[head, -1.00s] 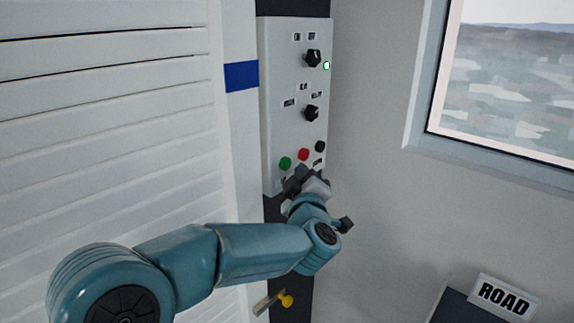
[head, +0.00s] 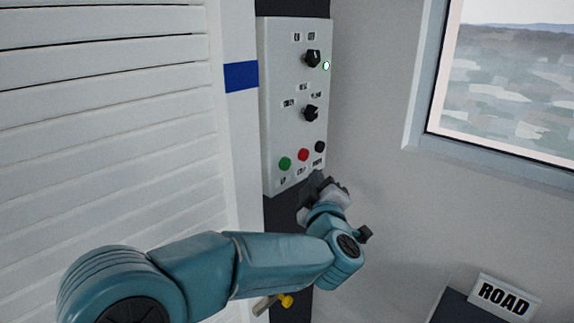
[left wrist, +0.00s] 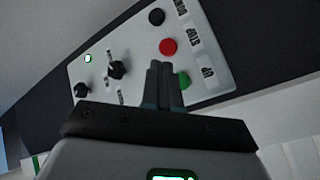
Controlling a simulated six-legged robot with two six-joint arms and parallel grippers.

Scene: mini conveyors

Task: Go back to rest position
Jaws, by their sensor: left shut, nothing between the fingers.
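My left gripper (head: 318,182) is just below the lower right corner of a light grey control panel (head: 278,105) in the head view. Its fingers are shut and empty. In the left wrist view the closed fingers (left wrist: 163,82) appear in front of the panel (left wrist: 125,50), overlapping part of the green button (left wrist: 184,80). The red button (left wrist: 168,46) and a black button (left wrist: 156,16) are clear of the fingers. I cannot see my right gripper.
A white slatted shutter (head: 110,120) stands on the left. A grey wall with a window (head: 505,85) is on the right. A ROAD sign (head: 503,298) sits on a dark box (head: 460,308) at lower right. A yellow knob (head: 286,300) is below my forearm.

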